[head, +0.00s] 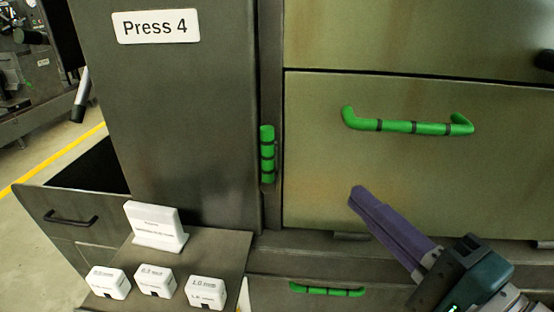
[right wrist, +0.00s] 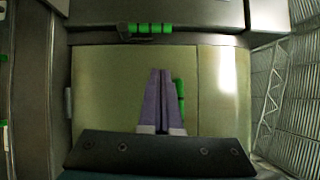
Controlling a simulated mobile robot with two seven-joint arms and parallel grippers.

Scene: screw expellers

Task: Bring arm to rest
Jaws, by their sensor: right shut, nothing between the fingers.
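My right gripper (head: 356,194) has purple fingers and comes in from the lower right in the head view. Its fingers are together and hold nothing. It is in front of the large olive panel (head: 320,150), below and left of that panel's green handle (head: 410,127), apart from it in the picture. In the right wrist view the closed fingers (right wrist: 160,72) point at the panel, and part of a green handle (right wrist: 179,95) shows beside them on the right. My left gripper is not in view.
A grey cabinet marked Press 4 (head: 155,25) stands at left, with a vertical green handle (head: 267,154) beside it. A small shelf (head: 215,262) holds several white blocks and a white sign (head: 156,226). A lower green handle (head: 318,291) sits under the gripper's level.

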